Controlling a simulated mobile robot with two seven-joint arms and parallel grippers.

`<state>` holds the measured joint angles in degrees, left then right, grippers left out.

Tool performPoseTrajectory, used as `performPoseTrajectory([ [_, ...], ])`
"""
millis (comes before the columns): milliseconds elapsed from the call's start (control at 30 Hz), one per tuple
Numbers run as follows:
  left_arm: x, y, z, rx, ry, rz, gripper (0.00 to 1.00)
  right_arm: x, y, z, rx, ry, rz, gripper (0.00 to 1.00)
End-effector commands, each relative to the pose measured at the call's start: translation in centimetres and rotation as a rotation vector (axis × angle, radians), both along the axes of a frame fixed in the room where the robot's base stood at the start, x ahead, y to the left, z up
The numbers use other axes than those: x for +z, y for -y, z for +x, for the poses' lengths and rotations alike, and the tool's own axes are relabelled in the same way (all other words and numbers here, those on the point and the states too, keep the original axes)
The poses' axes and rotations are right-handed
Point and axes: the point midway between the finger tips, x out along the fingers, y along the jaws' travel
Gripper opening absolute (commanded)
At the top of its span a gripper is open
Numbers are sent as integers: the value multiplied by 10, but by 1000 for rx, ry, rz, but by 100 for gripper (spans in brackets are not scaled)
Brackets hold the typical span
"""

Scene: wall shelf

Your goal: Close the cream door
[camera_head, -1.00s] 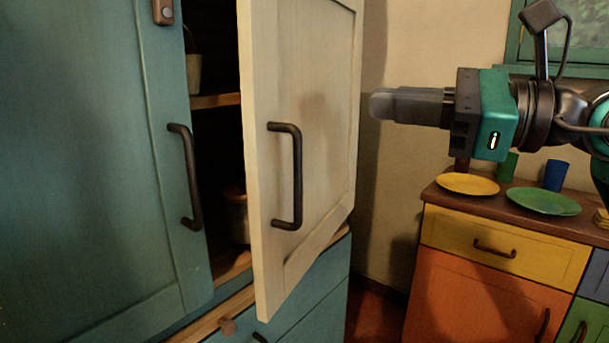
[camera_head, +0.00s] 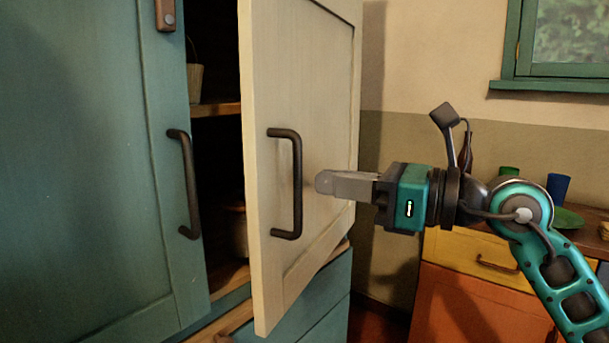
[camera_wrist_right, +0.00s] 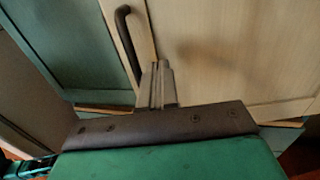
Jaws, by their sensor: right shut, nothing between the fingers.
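The cream door (camera_head: 325,120) stands ajar on the cabinet, with a dark bar handle (camera_head: 297,185) near its free left edge. It also shows in the right wrist view (camera_wrist_right: 225,50), with its handle at the upper left. My right gripper (camera_head: 322,182) is shut and empty. Its fingertips point left at the door's outer face, just right of the handle. I cannot tell whether they touch the door. My left gripper is not in view.
The teal door (camera_head: 90,160) at left looks shut. Between the doors, the dark interior shows a shelf (camera_head: 215,109) and a pot (camera_head: 195,82). At right stands a low cabinet with a yellow drawer (camera_head: 470,252), a green plate (camera_head: 568,218) and a blue cup (camera_head: 557,185).

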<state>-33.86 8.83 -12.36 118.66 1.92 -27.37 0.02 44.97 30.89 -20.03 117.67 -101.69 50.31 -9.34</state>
Motion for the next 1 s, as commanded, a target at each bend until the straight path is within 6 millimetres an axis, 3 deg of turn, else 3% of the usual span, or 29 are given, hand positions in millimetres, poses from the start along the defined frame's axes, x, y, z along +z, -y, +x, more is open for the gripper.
performPoseTrajectory([
  [100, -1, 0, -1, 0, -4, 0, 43, 1, -20, 10, 2, 0, 2, 0],
  [300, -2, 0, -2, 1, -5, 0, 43, 0, -38, 20, 1, 0, 1, 0],
  [800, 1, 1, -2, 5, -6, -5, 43, 1, -46, 25, 1, -1, 0, 0],
  [1000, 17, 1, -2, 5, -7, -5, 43, 5, -86, 46, 4, -3, 3, 0],
])
